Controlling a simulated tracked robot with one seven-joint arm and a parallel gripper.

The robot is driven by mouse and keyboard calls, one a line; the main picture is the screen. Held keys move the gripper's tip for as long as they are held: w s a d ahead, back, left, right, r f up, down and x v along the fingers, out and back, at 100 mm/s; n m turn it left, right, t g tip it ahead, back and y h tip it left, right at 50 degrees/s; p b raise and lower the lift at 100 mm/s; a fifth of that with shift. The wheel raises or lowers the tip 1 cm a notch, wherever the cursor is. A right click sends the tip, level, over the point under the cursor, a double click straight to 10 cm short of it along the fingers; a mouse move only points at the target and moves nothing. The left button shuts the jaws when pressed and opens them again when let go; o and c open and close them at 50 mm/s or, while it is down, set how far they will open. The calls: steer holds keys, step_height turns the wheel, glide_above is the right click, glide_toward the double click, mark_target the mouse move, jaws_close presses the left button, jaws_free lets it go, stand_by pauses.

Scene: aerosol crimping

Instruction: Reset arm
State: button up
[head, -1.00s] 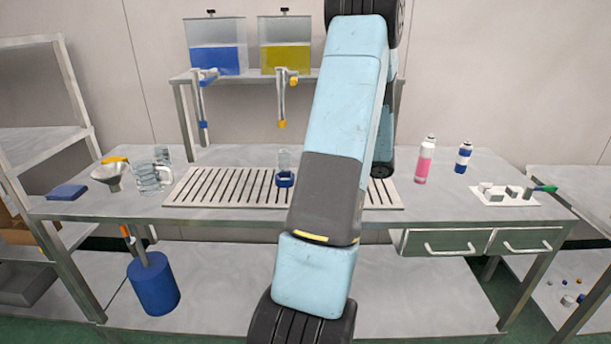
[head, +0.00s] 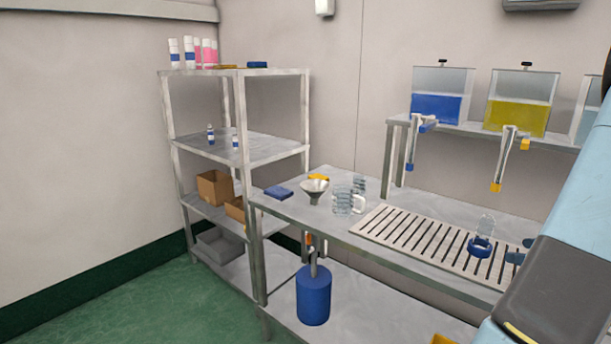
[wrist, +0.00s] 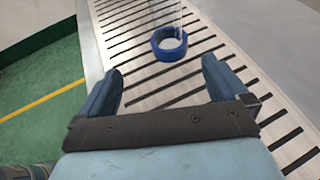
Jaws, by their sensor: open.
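My gripper (wrist: 160,88) is open in the wrist view, with nothing between its two blue fingers. It is above the slotted drain grate (wrist: 120,30). A clear bottle in a blue ring (wrist: 168,45) stands on the grate beyond the fingertips, apart from them. In the head view the same bottle with its blue ring (head: 480,246) stands on the grate (head: 410,240).
On the bench's left are a funnel (head: 314,188), a clear jug (head: 345,199) and a blue cloth (head: 278,193). Blue (head: 437,107) and yellow (head: 519,116) dispensers stand behind on a raised shelf. A shelving rack (head: 240,150) is at the left. The green floor (head: 170,310) there is clear.

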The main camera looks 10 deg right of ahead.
steer(key=w+a+r+n+g, duration=0.1)
steer(key=a+r+n+g, duration=0.3)
steer(key=a, duration=0.5)
steer(key=w+a+r+n+g+y, duration=0.1)
steer(key=a+r+n, duration=0.4)
steer(key=a, duration=0.4)
steer(key=a+r+n+g, duration=0.3)
steer(key=a+n, duration=0.3)
steer(key=a, duration=0.4)
steer(key=s+a+r+n+h, duration=0.3)
steer(key=s+a+r+n, duration=0.1)
steer(key=s+a+n, duration=0.2)
steer(key=s+a+r+n+t+h, duration=0.1)
steer(key=s+a+r+n+h, duration=0.2)
steer(key=s+a+n, duration=0.4)
steer(key=a+n, duration=0.1)
steer(key=n, duration=0.2)
steer(key=shift+a+r, duration=0.15)
steer(key=shift+r, duration=0.25)
